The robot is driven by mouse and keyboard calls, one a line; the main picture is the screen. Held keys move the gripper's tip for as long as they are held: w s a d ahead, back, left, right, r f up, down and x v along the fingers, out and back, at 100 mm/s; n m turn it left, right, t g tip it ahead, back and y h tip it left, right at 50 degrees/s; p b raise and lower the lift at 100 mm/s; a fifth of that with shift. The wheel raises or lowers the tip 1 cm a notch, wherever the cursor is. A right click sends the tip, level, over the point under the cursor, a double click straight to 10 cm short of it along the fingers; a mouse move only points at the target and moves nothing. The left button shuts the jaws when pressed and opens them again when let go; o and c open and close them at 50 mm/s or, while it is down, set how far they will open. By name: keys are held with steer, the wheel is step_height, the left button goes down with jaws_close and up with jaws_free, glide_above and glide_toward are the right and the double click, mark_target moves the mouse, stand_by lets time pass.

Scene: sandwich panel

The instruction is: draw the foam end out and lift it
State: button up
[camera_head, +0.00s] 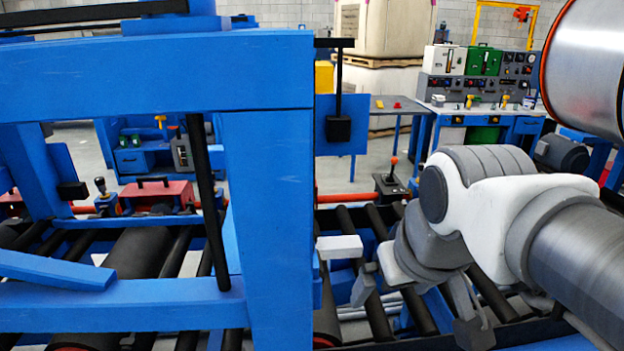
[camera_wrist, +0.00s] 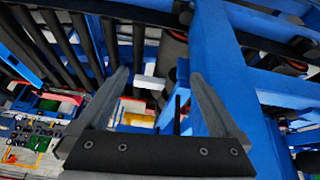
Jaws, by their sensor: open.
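The foam end (camera_head: 339,246) is a small white block that juts out to the right from behind the blue upright (camera_head: 266,225) in the head view. The rest of it is hidden by that upright. My gripper (camera_head: 416,303) is open and empty, to the right of the foam end and a little lower in the picture. In the wrist view a small white piece (camera_wrist: 150,82), likely the foam end, shows between the spread fingers of my gripper (camera_wrist: 159,74). I cannot tell how far beyond the fingertips it is. No contact is visible.
Black rollers (camera_head: 378,318) run beneath my gripper in a blue frame. A heavy blue beam (camera_head: 150,75) spans the upper left. A black rod with a block (camera_head: 339,128) hangs above the foam end. A joystick box (camera_head: 391,183) stands behind.

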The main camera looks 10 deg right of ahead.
steer(key=w+r+n+g+p, duration=0.1)
steer(key=w+r+n, duration=0.1)
steer(key=w+r, duration=0.35)
steer(key=w+r+n+p, duration=0.2)
steer(key=w+r, duration=0.1)
steer(key=w, duration=0.6)
steer(key=n+g+p, duration=0.4)
steer(key=n+p, duration=0.3)
steer(key=n, duration=0.6)
glide_above(345, 242)
step_height(345, 242, down, 17)
steer(key=shift+w+d+f, duration=0.1)
steer(key=shift+f, duration=0.5)
step_height(345, 242, down, 17)
steer(key=b, duration=0.7)
steer(key=shift+f, duration=0.2)
steer(key=shift+c, duration=0.2)
